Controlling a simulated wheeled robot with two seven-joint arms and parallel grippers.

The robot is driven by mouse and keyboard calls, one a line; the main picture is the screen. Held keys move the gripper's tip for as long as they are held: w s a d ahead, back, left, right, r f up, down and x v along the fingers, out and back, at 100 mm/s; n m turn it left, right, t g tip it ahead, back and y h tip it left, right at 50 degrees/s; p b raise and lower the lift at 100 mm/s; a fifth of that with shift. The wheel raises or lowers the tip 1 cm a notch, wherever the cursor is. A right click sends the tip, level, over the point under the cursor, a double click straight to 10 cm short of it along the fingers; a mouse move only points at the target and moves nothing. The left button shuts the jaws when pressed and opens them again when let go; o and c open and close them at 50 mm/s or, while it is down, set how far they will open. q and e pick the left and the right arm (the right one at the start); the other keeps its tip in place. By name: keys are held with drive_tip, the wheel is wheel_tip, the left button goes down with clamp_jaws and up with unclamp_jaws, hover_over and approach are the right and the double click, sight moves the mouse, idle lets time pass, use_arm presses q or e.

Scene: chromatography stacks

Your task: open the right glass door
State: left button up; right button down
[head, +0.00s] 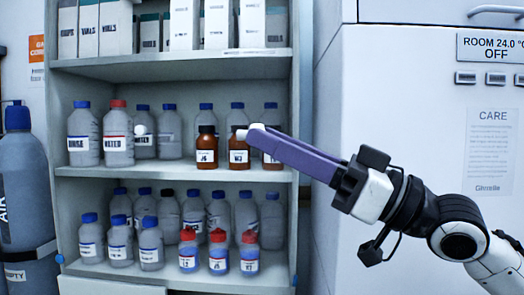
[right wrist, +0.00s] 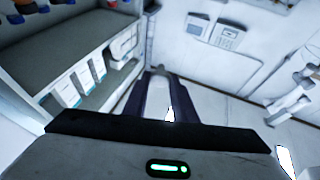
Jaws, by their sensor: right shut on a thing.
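The shelf cabinet (head: 170,70) stands in the middle of the head view. The clear pane of the right glass door hardly shows, so I cannot tell its angle. A small white knob (head: 257,127) sits at the tips of my right gripper (head: 266,136), whose purple fingers are shut on it. A second white knob (head: 140,130) shows further left, in front of the upper bottles. In the right wrist view the fingers of my right gripper (right wrist: 165,95) point away together, and the knob is not clear there. My left gripper is not in view.
Bottles with blue caps (head: 82,135) and brown bottles (head: 238,150) stand on the shelves, with white boxes (head: 185,25) above. A tall white unit (head: 400,120) stands at the right. A grey gas cylinder (head: 25,190) stands at the left.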

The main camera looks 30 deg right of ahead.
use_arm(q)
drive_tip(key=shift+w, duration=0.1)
use_arm(e)
drive_tip(key=shift+s+d+f, duration=0.1)
idle(0.3)
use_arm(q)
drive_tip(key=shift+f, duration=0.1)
use_arm(e)
drive_tip(key=c, duration=1.5)
unclamp_jaws()
drive_tip(key=shift+o, duration=0.2)
use_arm(q)
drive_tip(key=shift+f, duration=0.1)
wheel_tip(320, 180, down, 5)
drive_tip(key=b, duration=0.8)
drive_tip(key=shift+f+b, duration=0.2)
drive_tip(key=shift+b, duration=0.1)
use_arm(e)
drive_tip(key=v, duration=1)
drive_tip(key=shift+d, duration=0.2)
